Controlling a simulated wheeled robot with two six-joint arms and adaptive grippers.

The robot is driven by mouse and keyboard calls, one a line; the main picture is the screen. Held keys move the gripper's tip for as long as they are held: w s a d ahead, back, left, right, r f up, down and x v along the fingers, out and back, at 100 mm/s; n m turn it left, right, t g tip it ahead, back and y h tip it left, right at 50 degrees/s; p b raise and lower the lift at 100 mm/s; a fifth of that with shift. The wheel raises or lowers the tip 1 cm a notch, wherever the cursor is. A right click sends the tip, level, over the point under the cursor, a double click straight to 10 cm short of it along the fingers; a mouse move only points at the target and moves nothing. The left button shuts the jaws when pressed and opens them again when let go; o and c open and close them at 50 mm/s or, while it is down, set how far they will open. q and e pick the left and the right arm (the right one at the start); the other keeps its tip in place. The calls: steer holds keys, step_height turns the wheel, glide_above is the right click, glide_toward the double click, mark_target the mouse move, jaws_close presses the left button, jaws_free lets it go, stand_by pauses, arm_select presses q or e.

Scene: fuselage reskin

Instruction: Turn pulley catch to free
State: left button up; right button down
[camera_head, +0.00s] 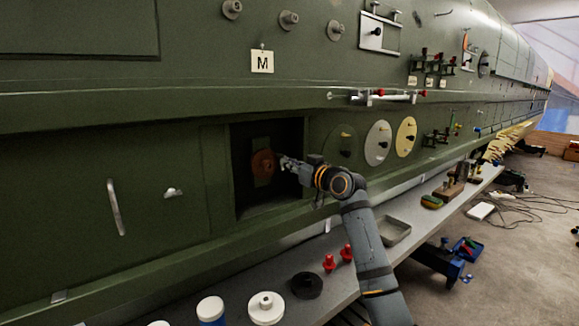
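A reddish-brown round pulley (263,163) sits on a dark mount inside a square recess (262,206) in the green fuselage side. My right gripper (284,162) reaches into the recess from the right. Its tips are at the right edge of the pulley; I cannot tell whether they touch it. The fingers are small and dark here, so I cannot tell whether they are open or shut. I cannot make out the catch as a separate part; the gripper covers the area just right of the pulley. My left gripper is not in view.
A handle (115,207) and a small latch (173,192) are on the panel left of the recess. Round discs (378,143) are to its right. The grey bench (235,287) below carries red parts (347,252), a white spool (266,308) and a tray (396,231).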

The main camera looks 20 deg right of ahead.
stand_by(0.4)
steer(key=c, duration=1.5)
jaws_free()
steer(key=shift+c, duration=0.2)
steer(key=v, duration=1.2)
